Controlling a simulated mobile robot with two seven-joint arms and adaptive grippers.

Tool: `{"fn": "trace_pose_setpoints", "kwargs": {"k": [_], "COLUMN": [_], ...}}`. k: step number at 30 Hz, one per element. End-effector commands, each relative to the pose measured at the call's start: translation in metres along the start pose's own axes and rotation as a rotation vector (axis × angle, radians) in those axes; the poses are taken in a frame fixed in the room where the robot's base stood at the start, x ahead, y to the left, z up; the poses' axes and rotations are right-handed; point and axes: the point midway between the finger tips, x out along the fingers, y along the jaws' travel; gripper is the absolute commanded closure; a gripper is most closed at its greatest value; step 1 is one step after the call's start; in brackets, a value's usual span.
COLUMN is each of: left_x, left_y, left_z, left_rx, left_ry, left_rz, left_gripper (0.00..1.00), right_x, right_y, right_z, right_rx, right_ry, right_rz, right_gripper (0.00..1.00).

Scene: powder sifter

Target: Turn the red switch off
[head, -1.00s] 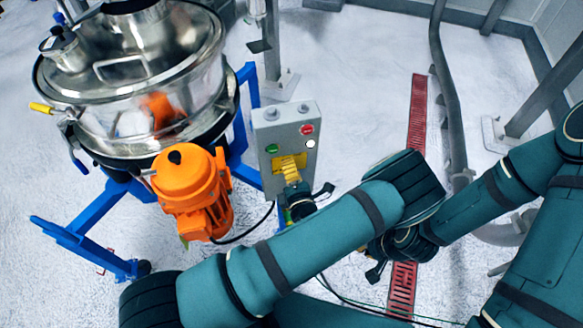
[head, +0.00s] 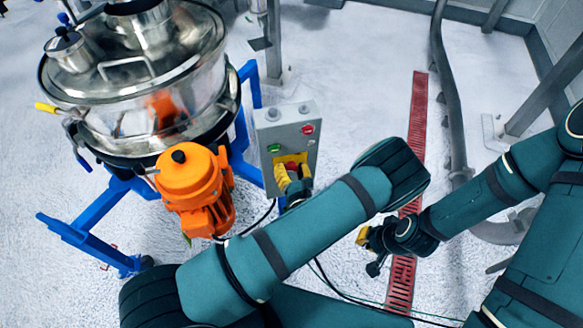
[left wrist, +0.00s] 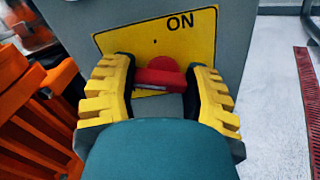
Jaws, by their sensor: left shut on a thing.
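The red switch (left wrist: 158,75) sits on a yellow plate (left wrist: 115,42) marked "ON" at its upper right. The plate is on the front of a grey control box (head: 300,128). In the left wrist view, the switch's red handle lies roughly level across the plate. My left gripper (left wrist: 160,72) is shut on the switch, with one yellow finger on each side. In the head view, my left gripper (head: 293,178) covers the lower part of the box, and a little red shows between its fingers.
An orange motor (head: 195,185) stands close left of the box, beside the steel sifter (head: 130,75) on its blue frame (head: 85,235). The box also bears a red button (head: 307,129) and a green button (head: 274,148). A red floor grate (head: 418,110) runs on the right.

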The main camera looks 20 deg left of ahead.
Motion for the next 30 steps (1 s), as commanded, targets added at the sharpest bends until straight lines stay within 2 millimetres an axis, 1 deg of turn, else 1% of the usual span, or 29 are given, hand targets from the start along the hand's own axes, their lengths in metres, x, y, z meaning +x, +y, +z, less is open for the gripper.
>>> {"fn": "trace_pose_setpoints", "kwargs": {"k": [6, 15, 22, 30], "left_x": [0.0000, -0.0003, -0.0003, -0.0003], "left_y": [0.0003, 0.0001, 0.0001, 0.0001], "left_z": [-0.0009, -0.0013, -0.0014, -0.0013], "left_rx": [-0.174, -0.331, -0.380, -0.388], "left_ry": [0.001, 0.002, 0.001, 0.001], "left_rz": [0.000, 0.000, 0.000, 0.000], "left_gripper": [0.85, 0.85, 0.85, 0.85], "right_x": [-0.0004, -0.0002, -0.0002, -0.0002], "right_y": [-0.0001, -0.0001, -0.0001, -0.0001], "right_z": [-0.0003, -0.0002, -0.0001, 0.0000], "right_rx": [0.000, 0.000, 0.000, 0.000], "right_ry": [0.001, 0.000, 0.000, 0.000], "right_rz": [0.000, 0.000, 0.000, 0.000], "right_gripper": [1.00, 1.00, 1.00, 1.00]}}
